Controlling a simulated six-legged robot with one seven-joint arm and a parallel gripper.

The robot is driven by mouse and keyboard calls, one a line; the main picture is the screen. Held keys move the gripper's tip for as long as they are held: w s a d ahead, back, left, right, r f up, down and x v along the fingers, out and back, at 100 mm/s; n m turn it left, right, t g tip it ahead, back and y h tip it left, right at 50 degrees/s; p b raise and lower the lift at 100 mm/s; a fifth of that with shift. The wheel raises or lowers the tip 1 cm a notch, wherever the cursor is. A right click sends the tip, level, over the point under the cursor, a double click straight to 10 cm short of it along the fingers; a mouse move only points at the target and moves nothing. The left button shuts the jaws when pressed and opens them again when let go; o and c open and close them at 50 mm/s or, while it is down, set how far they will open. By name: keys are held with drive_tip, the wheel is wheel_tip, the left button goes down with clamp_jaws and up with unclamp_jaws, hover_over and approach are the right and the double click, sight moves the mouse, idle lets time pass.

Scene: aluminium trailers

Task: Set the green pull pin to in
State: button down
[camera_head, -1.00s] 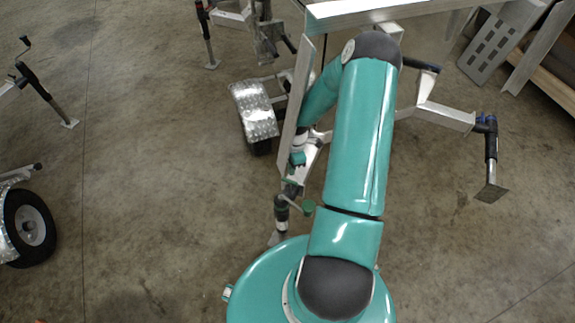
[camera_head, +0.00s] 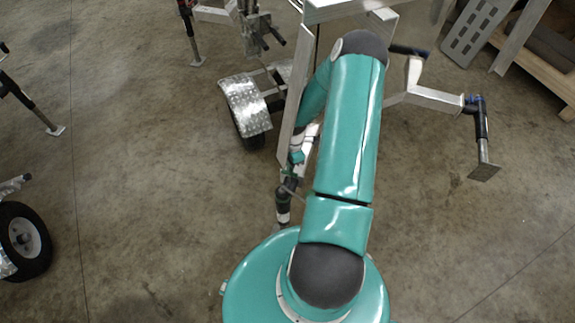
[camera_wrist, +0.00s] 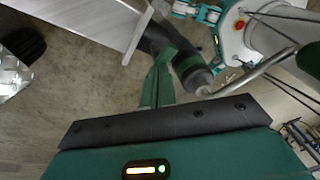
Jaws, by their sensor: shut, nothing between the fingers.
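My gripper (camera_wrist: 160,82) shows in the wrist view with its green fingers together and nothing held between them. The fingertips are close to a black jack tube (camera_wrist: 190,72) and overlap it in the picture; I cannot tell whether they touch. In the head view my gripper is small beside the jack (camera_head: 284,205), at the left of my arm. A small green spot (camera_head: 288,173) shows at the top of the jack there; I cannot tell whether it is the green pull pin. I cannot make out the pin for certain in the wrist view, nor whether it is in or out.
A bent metal crank rod (camera_wrist: 250,72) with a green grip (camera_wrist: 311,60) crosses the wrist view's right side. A trailer panel (camera_wrist: 85,20) is at upper left. In the head view, a silver fender (camera_head: 246,104) and another wheel (camera_head: 24,240) stand left; open floor lies between.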

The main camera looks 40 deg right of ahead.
idle(0.3)
drive_tip(key=shift+f, duration=2.2)
